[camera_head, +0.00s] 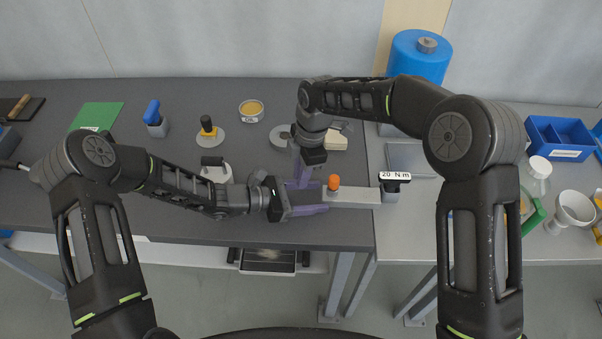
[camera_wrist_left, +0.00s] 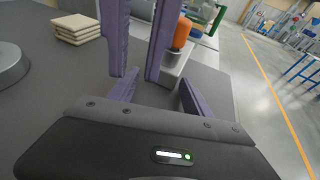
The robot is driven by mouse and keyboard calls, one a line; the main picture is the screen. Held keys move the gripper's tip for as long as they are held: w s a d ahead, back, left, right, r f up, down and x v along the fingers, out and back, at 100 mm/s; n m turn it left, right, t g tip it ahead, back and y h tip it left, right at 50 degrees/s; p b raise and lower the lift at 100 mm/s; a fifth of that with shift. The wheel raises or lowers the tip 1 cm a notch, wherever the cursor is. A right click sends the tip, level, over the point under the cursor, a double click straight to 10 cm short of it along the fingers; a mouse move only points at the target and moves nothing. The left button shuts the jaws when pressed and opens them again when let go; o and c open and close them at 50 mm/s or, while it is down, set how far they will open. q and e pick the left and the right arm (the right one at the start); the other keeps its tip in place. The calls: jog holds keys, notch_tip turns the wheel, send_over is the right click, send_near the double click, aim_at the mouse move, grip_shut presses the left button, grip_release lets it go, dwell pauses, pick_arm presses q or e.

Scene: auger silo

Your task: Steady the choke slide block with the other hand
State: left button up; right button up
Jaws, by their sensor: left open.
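The choke slide block appears to be the pale grey bar (camera_head: 355,194) with an orange knob (camera_head: 334,182), near the table's right edge. It also shows in the left wrist view, where the bar (camera_wrist_left: 172,73) lies beyond the purple fingers under the orange knob (camera_wrist_left: 182,32). My left gripper (camera_head: 316,198) is open, its fingers lying low and reaching the bar's left end. Contact cannot be told. My right gripper (camera_head: 301,182) points down just left of the knob. In the left wrist view its two fingers (camera_wrist_left: 137,74) stand apart with a gap between them.
A black holder marked 20 N m (camera_head: 394,182) sits at the bar's right end. A pale stacked pad (camera_head: 335,141), a yellow-filled dish (camera_head: 251,109) and a black-knobbed disc (camera_head: 210,136) lie behind. A blue bin (camera_head: 558,138) and funnel (camera_head: 573,209) stand right.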

pick_arm(q)
jog(key=shift+s+f, duration=0.25)
jog(key=shift+s, duration=0.1)
jog(key=v, duration=1.2)
jog(key=shift+w+r, duration=0.25)
pick_arm(e)
jog(key=o, duration=0.6)
jog(key=shift+c, duration=0.2)
pick_arm(q)
jog(key=shift+f, duration=0.3)
pick_arm(e)
jog(key=shift+d+r, duration=0.1)
jog(key=shift+r, duration=0.5)
pick_arm(q)
jog(key=shift+f+b, duration=0.75)
jog(key=shift+b, duration=0.25)
pick_arm(e)
notch_tip(320, 180, up, 7)
jog(key=d, duration=0.1)
jog(key=shift+w+f, duration=0.2)
